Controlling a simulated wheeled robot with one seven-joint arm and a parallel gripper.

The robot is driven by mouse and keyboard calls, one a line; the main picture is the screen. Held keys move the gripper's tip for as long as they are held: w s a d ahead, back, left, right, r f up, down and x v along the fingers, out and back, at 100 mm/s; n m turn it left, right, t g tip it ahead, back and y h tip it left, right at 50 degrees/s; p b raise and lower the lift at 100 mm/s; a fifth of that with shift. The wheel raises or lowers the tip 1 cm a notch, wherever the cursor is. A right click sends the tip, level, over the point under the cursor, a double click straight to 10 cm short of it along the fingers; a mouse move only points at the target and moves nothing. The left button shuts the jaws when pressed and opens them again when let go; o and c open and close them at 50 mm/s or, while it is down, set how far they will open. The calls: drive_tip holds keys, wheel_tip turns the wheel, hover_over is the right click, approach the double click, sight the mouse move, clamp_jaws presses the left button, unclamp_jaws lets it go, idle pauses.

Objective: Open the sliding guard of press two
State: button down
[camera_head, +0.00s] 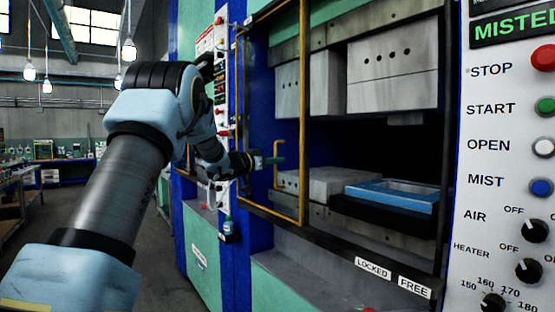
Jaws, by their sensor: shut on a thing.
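The sliding guard (303,120) of the press is a yellow-framed panel. It stands at the left part of the press opening, and the opening to its right is uncovered. My gripper (274,161) reaches in from the left and is shut on the guard, between its yellow uprights. The exact spot it grips is small and partly hidden by the fingers. Inside the press (390,130) I see pale metal blocks above and below, and a blue-rimmed tray (393,193) on the lower level.
Labels LOCKED (373,268) and FREE (414,287) sit on the lower rail. A control panel (505,160) with buttons and knobs stands close at the right. A narrow panel with a red button (219,20) is left of the guard. Workbenches (25,180) and open floor lie far left.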

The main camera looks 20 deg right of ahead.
drive_tip(key=c, duration=1.2)
unclamp_jaws()
drive_tip(key=shift+o, duration=0.2)
drive_tip(key=b+v, duration=0.4)
drive_tip(key=v, duration=0.7)
